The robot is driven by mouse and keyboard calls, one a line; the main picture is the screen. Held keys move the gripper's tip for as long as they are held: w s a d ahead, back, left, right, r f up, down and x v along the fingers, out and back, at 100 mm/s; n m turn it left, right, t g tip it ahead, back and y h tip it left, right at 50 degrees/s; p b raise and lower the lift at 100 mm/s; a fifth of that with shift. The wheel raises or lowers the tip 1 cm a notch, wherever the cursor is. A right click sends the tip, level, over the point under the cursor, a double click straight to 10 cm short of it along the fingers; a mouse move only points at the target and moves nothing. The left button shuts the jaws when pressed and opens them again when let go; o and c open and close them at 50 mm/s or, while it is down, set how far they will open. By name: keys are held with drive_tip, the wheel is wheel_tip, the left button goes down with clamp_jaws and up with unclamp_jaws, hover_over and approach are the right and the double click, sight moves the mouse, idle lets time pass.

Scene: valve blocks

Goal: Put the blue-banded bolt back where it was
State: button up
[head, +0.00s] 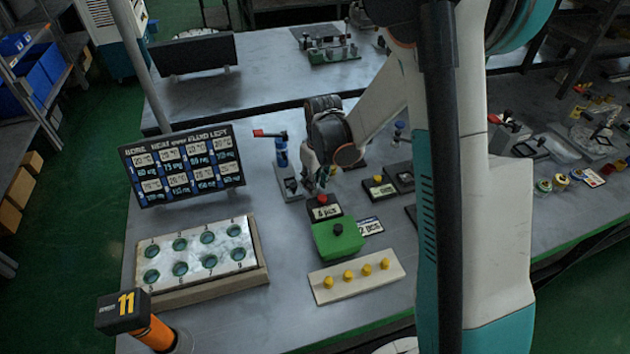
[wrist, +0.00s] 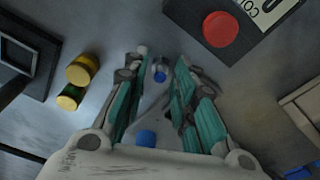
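My gripper (head: 318,187) reaches down to the table beside the blue valve stand, behind the red-knobbed block. In the wrist view my gripper (wrist: 161,62) has its two teal fingers apart. A small silver piece with blue on it, apparently the blue-banded bolt (wrist: 160,71), shows between the fingertips, with a gap visible on each side. A second round blue spot (wrist: 147,137) shows nearer the palm; I cannot tell what it is. In the head view the bolt is hidden or too small to make out. A numbered plate (head: 245,253) with several round holes lies at the left.
A red-knobbed block (head: 323,208) and a green box (head: 337,240) stand close in front of my gripper. A white strip (head: 328,293) holds several yellow knobs. A blue valve with a red handle (head: 281,152) stands to the left. A black sign board (head: 182,170) stands behind the plate.

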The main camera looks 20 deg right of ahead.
sight(318, 194)
drive_tip(key=s+r+m+t+p, duration=0.15)
drive_tip(key=s+r, duration=0.35)
drive_tip(key=r, duration=0.7)
drive_tip(key=s+r+m+t+p, duration=0.1)
drive_tip(key=s+r+p, duration=0.3)
drive_tip(key=r, duration=0.7)
drive_tip(key=s+r+m+t+b, duration=0.1)
drive_tip(key=s+r+m+t, duration=0.1)
drive_tip(key=s, duration=1.1)
drive_tip(key=shift+s+r+t+h, duration=0.3)
drive_tip(key=shift+s+r+t, duration=0.1)
drive_tip(key=shift+r+t, duration=0.5)
